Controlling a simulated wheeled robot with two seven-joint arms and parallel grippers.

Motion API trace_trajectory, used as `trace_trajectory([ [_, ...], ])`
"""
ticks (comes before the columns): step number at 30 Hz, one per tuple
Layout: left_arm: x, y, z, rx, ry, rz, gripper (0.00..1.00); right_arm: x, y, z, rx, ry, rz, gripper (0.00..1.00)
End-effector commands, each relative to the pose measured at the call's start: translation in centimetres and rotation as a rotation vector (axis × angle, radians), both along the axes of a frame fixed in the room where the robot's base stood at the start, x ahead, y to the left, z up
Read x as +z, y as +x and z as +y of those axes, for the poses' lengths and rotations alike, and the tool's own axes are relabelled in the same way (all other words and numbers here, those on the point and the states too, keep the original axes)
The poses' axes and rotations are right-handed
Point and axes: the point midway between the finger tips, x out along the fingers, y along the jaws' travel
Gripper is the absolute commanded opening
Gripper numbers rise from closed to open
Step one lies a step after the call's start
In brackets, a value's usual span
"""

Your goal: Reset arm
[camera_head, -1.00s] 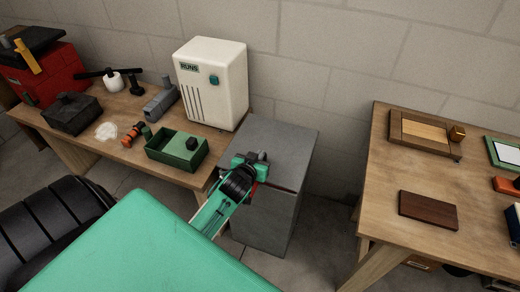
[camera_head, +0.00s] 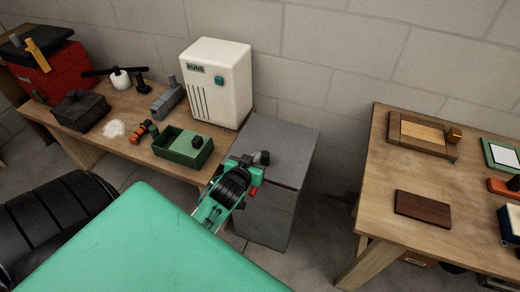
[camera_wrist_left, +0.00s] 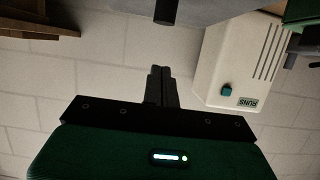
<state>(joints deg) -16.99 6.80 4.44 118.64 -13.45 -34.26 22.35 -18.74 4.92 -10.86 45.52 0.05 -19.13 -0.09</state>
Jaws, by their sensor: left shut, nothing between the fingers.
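My left gripper (camera_head: 246,160) is at the end of my green and black arm, in front of and partly over the grey cabinet (camera_head: 279,143) in the head view. In the left wrist view its two dark fingers (camera_wrist_left: 161,86) are together with nothing between them. A short dark cylinder (camera_head: 263,157) stands on the cabinet top just beyond the gripper; it also shows at the top edge of the left wrist view (camera_wrist_left: 166,12), apart from the fingers. The white heater (camera_head: 217,84) stands behind on the left workbench. My right gripper is not in view.
The left workbench (camera_head: 137,117) holds a green open box (camera_head: 183,147), a dark box (camera_head: 80,111), a red toolbox (camera_head: 55,73) and small tools. The right table (camera_head: 380,205) holds a framed board (camera_head: 423,134) and a brown block (camera_head: 422,204). A floor gap separates cabinet and right table.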

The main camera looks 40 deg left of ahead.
Motion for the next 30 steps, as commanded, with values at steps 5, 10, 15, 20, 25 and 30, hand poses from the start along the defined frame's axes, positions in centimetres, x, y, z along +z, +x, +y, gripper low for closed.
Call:
trace_trajectory([
  [5, 0.5, -2.3, -0.5, 0.0, 0.0, 0.0, 0.0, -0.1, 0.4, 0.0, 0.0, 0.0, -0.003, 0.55],
  [10, 0.9, -3.1, -0.7, 0.001, 0.001, -0.001, 0.0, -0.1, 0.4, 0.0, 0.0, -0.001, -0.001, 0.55],
  [15, 0.9, -3.2, -0.7, 0.001, 0.001, -0.001, 0.0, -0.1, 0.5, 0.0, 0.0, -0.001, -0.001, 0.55],
  [20, 0.3, -4.2, -1.4, -0.007, -0.001, 0.058, 0.0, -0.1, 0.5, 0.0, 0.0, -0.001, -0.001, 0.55],
  [25, -1.8, -8.3, -4.1, -0.055, -0.006, 0.286, 0.0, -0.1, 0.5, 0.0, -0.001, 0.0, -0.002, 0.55],
  [30, -3.3, -13.7, -7.2, -0.145, -0.006, 0.538, 0.0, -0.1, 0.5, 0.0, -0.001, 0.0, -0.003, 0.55],
])
